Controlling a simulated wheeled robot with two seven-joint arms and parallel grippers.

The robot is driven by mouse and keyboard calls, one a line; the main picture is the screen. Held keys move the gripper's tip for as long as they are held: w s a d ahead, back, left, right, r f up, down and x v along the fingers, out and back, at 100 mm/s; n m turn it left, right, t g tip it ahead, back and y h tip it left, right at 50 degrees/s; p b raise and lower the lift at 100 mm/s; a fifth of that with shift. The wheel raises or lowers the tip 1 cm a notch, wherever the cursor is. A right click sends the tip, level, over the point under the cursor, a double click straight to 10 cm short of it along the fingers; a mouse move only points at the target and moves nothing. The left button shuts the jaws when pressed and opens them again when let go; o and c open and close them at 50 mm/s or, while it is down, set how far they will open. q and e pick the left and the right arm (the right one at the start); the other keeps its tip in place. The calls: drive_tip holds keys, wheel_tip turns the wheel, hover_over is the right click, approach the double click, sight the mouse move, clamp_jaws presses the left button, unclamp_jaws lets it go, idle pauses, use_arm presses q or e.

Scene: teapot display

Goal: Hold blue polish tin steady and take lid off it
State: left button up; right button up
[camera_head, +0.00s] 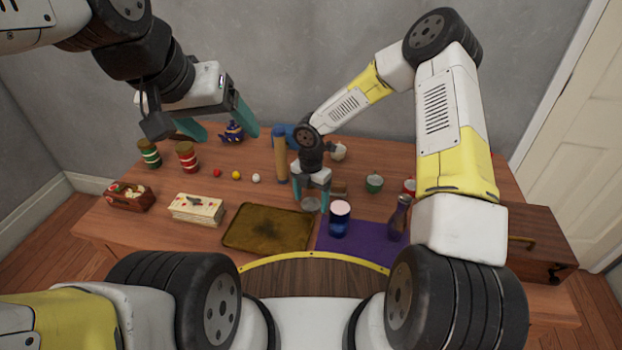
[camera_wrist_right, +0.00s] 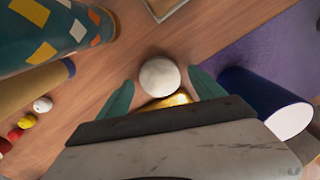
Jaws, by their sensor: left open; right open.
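The blue polish tin (camera_head: 340,222) is a dark blue cylinder with a pale top, standing upright on the purple mat's edge. In the right wrist view it (camera_wrist_right: 262,98) lies to the right, outside the fingers. My right gripper (camera_head: 311,200) is open, pointing down just left of the tin. A pale round thing (camera_wrist_right: 159,77) shows between its teal fingertips (camera_wrist_right: 157,92), with a gold patch below it; I cannot tell whether the fingers touch it. My left gripper (camera_head: 222,128) is open and empty, raised over the back left of the table.
The purple mat (camera_head: 350,242) holds a dark bottle (camera_head: 398,218). A brown tray (camera_head: 268,228) lies left of it. A tan cylinder (camera_head: 281,155) stands behind my right gripper. A wooden chest (camera_head: 535,240) is at right. Striped tins (camera_head: 187,156) and small balls stand at left.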

sight(311, 204)
drive_tip(key=s+d+r+m+t+h, duration=0.1)
drive_tip(key=d+r+m, duration=0.2)
drive_tip(key=r, duration=0.7)
drive_tip(key=s+d+r+m, duration=0.2)
drive_tip(key=r, duration=0.8)
drive_tip(key=s+d+r+m+t+y, duration=0.1)
drive_tip(key=s+d+r+m, duration=0.3)
drive_tip(key=s+r+m, duration=0.5)
drive_tip(key=s+d+r+m+t+y, duration=0.2)
drive_tip(key=s+d+r+m+t, duration=0.2)
drive_tip(key=s+r+m, duration=0.6)
drive_tip(key=d+m, duration=0.1)
drive_tip(key=m, duration=0.3)
drive_tip(key=shift+s+d+m, duration=0.2)
drive_tip(key=shift+s+m, duration=0.1)
drive_tip(key=shift+s, duration=0.05)
